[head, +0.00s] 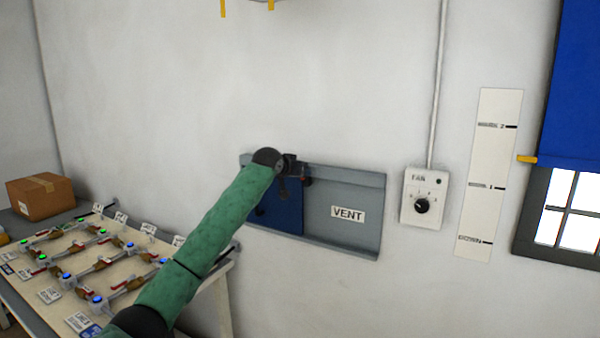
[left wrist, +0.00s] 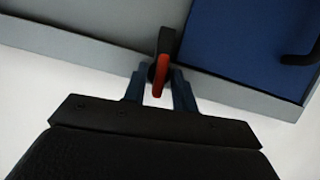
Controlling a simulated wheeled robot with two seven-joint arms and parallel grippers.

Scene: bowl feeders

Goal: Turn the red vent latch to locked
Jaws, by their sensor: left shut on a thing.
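The red vent latch (left wrist: 161,75) shows in the left wrist view as a red and black lever at the edge of the grey vent frame. My left gripper (left wrist: 160,88) is shut on it, with one finger on each side. In the head view my left gripper (head: 291,165) is at the top of the grey vent panel (head: 365,187), in front of the blue vent door (head: 282,211). A small dark red bit (head: 307,181) shows beside the gripper there; the rest of the latch is hidden. My right gripper is not in view.
A white fan dial box (head: 425,197) is on the wall right of the vent. A white marked strip (head: 488,175) and a window with a blue blind (head: 575,95) are farther right. A table (head: 150,318) with several fixtures stands lower left.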

